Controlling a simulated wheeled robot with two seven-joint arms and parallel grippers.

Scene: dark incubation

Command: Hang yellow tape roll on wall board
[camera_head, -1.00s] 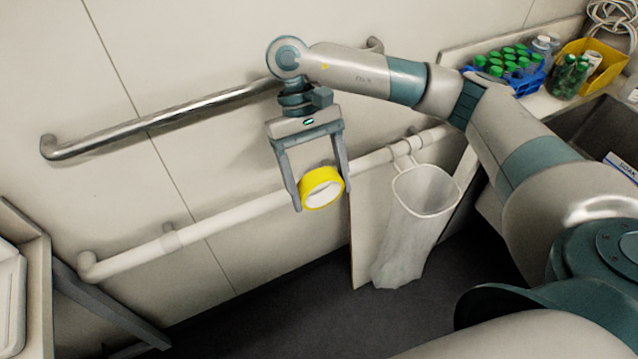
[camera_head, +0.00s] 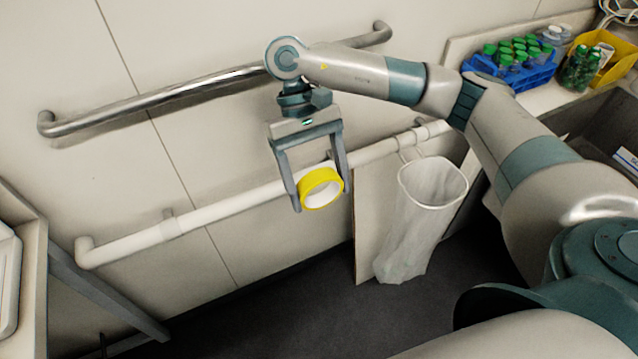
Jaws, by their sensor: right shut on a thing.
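The yellow tape roll (camera_head: 321,201) is a short ring, with its opening turned partly toward the camera. My right gripper (camera_head: 321,196) is shut on it, one finger on each side, and holds it in the air in front of the wall. In the picture the roll overlaps the area just below the white rail; I cannot tell the gap to the wall. No wall board with hooks can be made out clearly; a pale panel (camera_head: 369,225) stands below the rail, right of the roll. My left gripper is not in view.
A metal rail (camera_head: 170,97) and a white rail (camera_head: 215,203) run along the wall. A white bag bin (camera_head: 425,215) hangs right of the gripper. A counter at the right holds a blue rack (camera_head: 512,75) of green-capped bottles and a yellow bin (camera_head: 603,72). A table edge (camera_head: 30,270) is at left.

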